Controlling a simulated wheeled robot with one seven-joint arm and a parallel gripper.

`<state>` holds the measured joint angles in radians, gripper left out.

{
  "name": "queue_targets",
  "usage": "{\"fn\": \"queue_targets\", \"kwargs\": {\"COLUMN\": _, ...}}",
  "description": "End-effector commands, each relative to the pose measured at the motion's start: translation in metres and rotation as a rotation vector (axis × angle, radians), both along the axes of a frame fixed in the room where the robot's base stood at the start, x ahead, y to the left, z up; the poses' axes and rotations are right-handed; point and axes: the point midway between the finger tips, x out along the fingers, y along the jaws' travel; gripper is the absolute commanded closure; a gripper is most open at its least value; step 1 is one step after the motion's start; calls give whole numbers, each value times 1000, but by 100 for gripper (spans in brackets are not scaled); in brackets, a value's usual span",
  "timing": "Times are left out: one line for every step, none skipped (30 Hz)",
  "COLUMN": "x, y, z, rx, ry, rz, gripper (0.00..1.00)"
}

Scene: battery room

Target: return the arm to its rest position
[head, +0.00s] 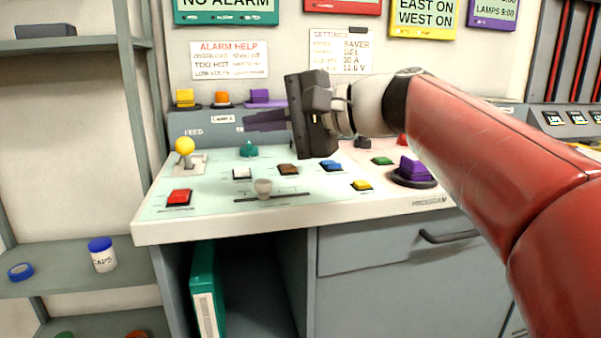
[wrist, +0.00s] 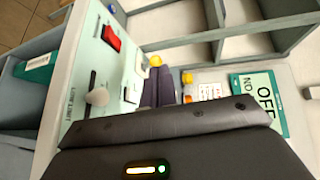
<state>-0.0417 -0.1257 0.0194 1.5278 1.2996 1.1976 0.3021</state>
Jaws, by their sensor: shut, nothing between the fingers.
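My gripper (head: 268,120) is above the back middle of the control desk (head: 155,232) in the head view. Its dark purple-grey fingers point left and are shut with nothing between them. The fingers also show in the wrist view (wrist: 158,87), close together beyond the dark gripper body. My red arm (head: 480,150) reaches in from the right, over the right part of the desk. The gripper appears clear of the desk surface. Part of the desk's right side is hidden behind the arm.
Shelves (head: 80,256) stand at left, holding a blue-lidded jar (head: 102,254). Signs hang on the back wall. Air left of the gripper is free.

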Motion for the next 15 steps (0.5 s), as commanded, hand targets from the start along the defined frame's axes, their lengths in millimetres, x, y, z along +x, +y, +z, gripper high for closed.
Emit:
{"fn": "queue_targets", "kwargs": {"x": -4, "y": -3, "z": -9, "rx": -33, "ry": -2, "rz": -13, "gripper": 100}}
{"fn": "queue_targets", "kwargs": {"x": -6, "y": -5, "z": -15, "rx": -54, "ry": -4, "rz": -21, "gripper": 100}}
{"fn": "queue_targets", "kwargs": {"x": -8, "y": -8, "z": -24, "rx": -87, "ry": -5, "rz": -32, "gripper": 100}}
{"fn": "queue_targets", "kwargs": {"x": -11, "y": -11, "z": -30, "rx": -112, "ry": -7, "rz": -40, "gripper": 100}}
{"fn": "queue_targets", "kwargs": {"x": -13, "y": -14, "z": -38, "rx": -141, "ry": -10, "rz": -49, "gripper": 100}}
{"fn": "queue_targets", "kwargs": {"x": -17, "y": -18, "z": -49, "rx": -180, "ry": -13, "rz": -60, "gripper": 100}}
{"fn": "queue_targets", "kwargs": {"x": -20, "y": -22, "z": -58, "rx": -212, "ry": -15, "rz": -70, "gripper": 100}}
{"fn": "queue_targets", "kwargs": {"x": -23, "y": -26, "z": -67, "rx": -246, "ry": -17, "rz": -78, "gripper": 100}}
{"fn": "queue_targets", "kwargs": {"x": -28, "y": -32, "z": -80, "rx": -293, "ry": -22, "rz": -88, "gripper": 100}}
{"fn": "queue_targets", "kwargs": {"x": -32, "y": -37, "z": -90, "rx": -331, "ry": -26, "rz": -97, "gripper": 100}}
{"fn": "queue_targets", "kwargs": {"x": -37, "y": -42, "z": -100, "rx": -370, "ry": -29, "rz": -105, "gripper": 100}}
{"fn": "queue_targets", "kwargs": {"x": -44, "y": -50, "z": -115, "rx": -427, "ry": -34, "rz": -113, "gripper": 100}}
{"fn": "queue_targets", "kwargs": {"x": -49, "y": -57, "z": -127, "rx": -473, "ry": -40, "rz": -120, "gripper": 100}}
{"fn": "queue_targets", "kwargs": {"x": -55, "y": -64, "z": -141, "rx": -524, "ry": -44, "rz": -126, "gripper": 100}}
{"fn": "queue_targets", "kwargs": {"x": -66, "y": -76, "z": -160, "rx": -600, "ry": -53, "rz": -132, "gripper": 100}}
